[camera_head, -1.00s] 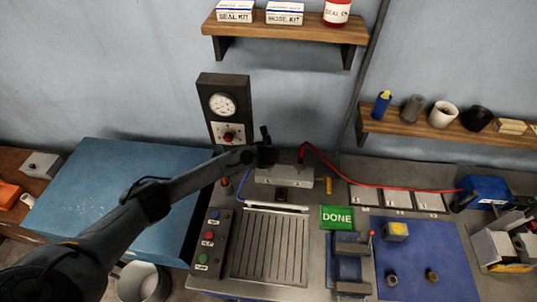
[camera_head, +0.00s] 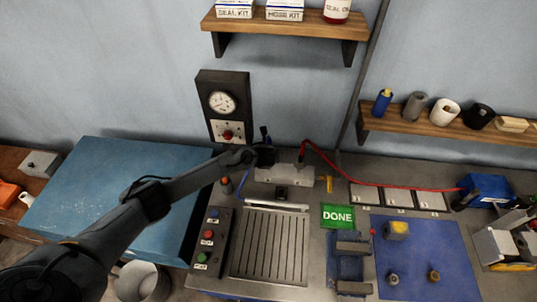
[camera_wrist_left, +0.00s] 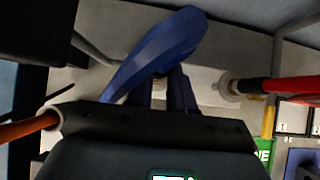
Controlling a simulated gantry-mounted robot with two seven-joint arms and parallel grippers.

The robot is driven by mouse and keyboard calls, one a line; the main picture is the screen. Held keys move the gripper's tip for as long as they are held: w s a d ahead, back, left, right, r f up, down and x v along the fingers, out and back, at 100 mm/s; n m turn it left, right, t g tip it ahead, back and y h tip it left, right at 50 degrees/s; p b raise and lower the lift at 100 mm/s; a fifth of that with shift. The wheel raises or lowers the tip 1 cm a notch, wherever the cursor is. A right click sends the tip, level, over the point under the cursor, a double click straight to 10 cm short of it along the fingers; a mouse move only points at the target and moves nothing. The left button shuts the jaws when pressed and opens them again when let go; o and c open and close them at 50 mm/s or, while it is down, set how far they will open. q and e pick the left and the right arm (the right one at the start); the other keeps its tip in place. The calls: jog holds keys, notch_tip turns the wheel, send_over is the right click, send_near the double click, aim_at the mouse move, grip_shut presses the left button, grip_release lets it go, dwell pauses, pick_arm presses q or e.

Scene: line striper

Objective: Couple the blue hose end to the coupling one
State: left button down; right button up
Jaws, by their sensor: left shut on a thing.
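My left gripper (camera_head: 265,157) is at the back of the bench, over the left part of the grey coupling block (camera_head: 298,176). In the left wrist view its dark fingers (camera_wrist_left: 172,95) are shut on the blue hose end (camera_wrist_left: 160,48), whose thick blue body crosses in front of them. In the head view a bit of blue (camera_head: 264,131) shows just above the gripper. The gripper hides the left side of the block's top, so I cannot tell whether the blue end touches a coupling. My right gripper is not in view.
A red hose (camera_head: 340,170) runs from the block's right side to a blue box (camera_head: 487,190); its end also shows in the left wrist view (camera_wrist_left: 290,85). A yellow lever (camera_head: 330,184), a button panel (camera_head: 213,240) and a gauge post (camera_head: 223,105) stand close by.

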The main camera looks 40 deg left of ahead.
pick_arm(q)
jog(key=shift+f, duration=0.15)
jog(key=c, duration=0.6)
grip_release()
jog(key=shift+p+v, duration=0.85)
jog(key=shift+p, duration=0.1)
jog(key=shift+p+v, duration=2.6)
jog(key=shift+p, duration=0.25)
